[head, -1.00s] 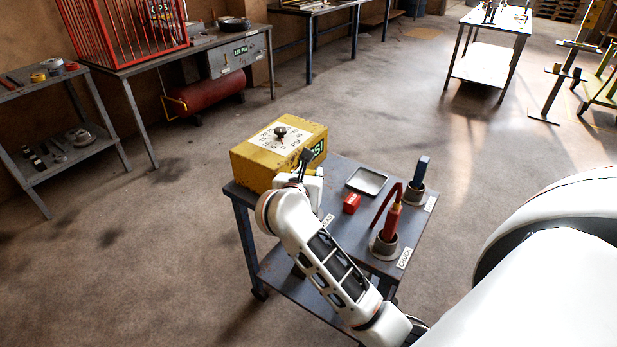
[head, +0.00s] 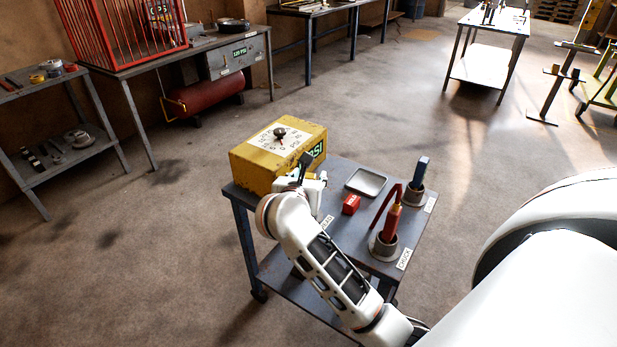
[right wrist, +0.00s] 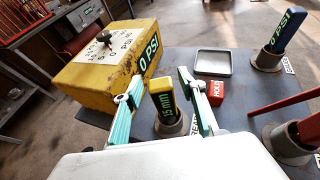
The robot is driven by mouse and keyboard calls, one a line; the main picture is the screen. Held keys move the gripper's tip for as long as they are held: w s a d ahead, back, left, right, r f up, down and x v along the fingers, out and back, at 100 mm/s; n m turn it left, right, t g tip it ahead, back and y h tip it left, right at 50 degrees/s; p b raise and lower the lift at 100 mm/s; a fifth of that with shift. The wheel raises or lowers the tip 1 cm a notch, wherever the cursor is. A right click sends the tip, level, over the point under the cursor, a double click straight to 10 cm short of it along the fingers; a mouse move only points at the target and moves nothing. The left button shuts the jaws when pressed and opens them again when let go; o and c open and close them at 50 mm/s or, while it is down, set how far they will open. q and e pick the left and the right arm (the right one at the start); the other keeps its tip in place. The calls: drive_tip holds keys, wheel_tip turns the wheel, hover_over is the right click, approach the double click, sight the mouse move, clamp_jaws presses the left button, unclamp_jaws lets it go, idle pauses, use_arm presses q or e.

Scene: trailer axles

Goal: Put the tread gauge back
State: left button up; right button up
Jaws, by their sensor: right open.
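The tread gauge is a yellow block with a dark face reading "15 mm" (right wrist: 163,103) in the right wrist view. It stands nearly upright in a round grey holder (right wrist: 173,127) on the cart, beside a partly hidden label. My right gripper (right wrist: 160,84) is open, with one teal finger on each side of the gauge and visible space beside it. In the head view my right gripper (head: 308,173) is at the cart's near left, in front of the yellow PSI box, and mostly hides the gauge. My left gripper is not in view.
On the cart (head: 340,237) are the yellow PSI box (head: 262,163), a grey tray (head: 367,182), a red HOLD block (head: 351,204), a red tool (head: 392,218) in a holder and a blue PSI gauge (head: 422,171) in another. Benches stand behind, with open floor between.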

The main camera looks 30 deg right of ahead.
drive_tip(key=p+v, duration=0.5)
drive_tip(key=v, duration=0.6)
wheel_tip(320, 180, up, 8)
drive_tip(key=s+d+n+t+h, duration=0.2)
drive_tip(key=s+n+t+h, duration=0.15)
drive_tip(key=n+t, duration=0.55)
drive_tip(key=a+f+n+t+y, duration=0.1)
drive_tip(key=a+n+t+y, duration=0.2)
drive_tip(key=a+n+y, duration=0.75)
drive_tip(key=s+a+f+n+g+y, duration=0.3)
drive_tip(key=f+n, duration=0.8)
drive_tip(key=n, duration=0.1)
drive_tip(key=s+a+f+n+g+y, duration=0.2)
drive_tip(key=s+f+n+g+y, duration=0.15)
drive_tip(key=f+n, duration=0.75)
drive_tip(key=s+d+f+n+g+h, duration=0.1)
drive_tip(key=s+d+f+n+g, duration=0.2)
drive_tip(key=s+f+n, duration=0.4)
wheel_tip(320, 180, down, 4)
drive_tip(key=shift+s+d+f+g, duration=0.2)
drive_tip(key=shift+d+g, duration=0.1)
drive_tip(key=shift+g, duration=0.25)
